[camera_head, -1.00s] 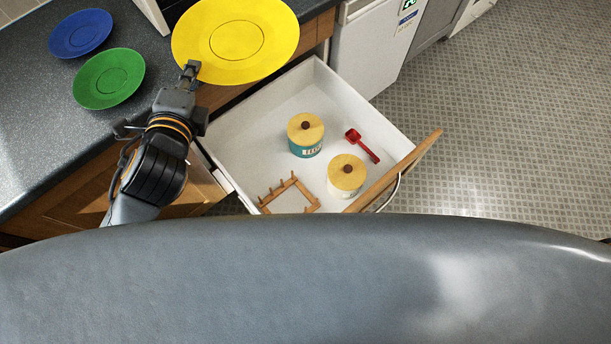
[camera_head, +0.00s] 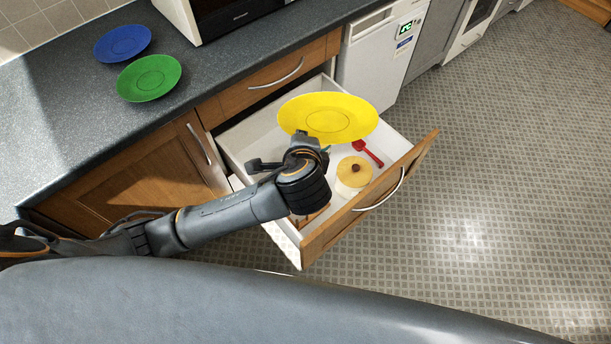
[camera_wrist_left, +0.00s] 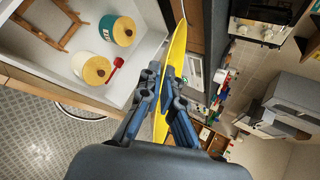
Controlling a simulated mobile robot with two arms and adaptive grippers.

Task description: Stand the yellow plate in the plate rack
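The yellow plate (camera_head: 330,118) is held above the open drawer in the head view. My left gripper (camera_head: 302,138) is shut on its near edge. In the left wrist view, the fingers of my left gripper (camera_wrist_left: 161,95) pinch the yellow plate (camera_wrist_left: 177,62), which appears edge-on. The wooden plate rack (camera_wrist_left: 57,17) lies in the drawer, at the upper left of the left wrist view. In the head view my arm hides most of the rack. My right gripper is in neither view.
The open drawer (camera_head: 245,143) also holds a white canister with wooden lid (camera_head: 353,174), a red scoop (camera_head: 368,153) and a teal canister (camera_wrist_left: 123,32). A blue plate (camera_head: 122,44) and green plate (camera_head: 149,78) lie on the counter (camera_head: 60,118). The tiled floor is clear at right.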

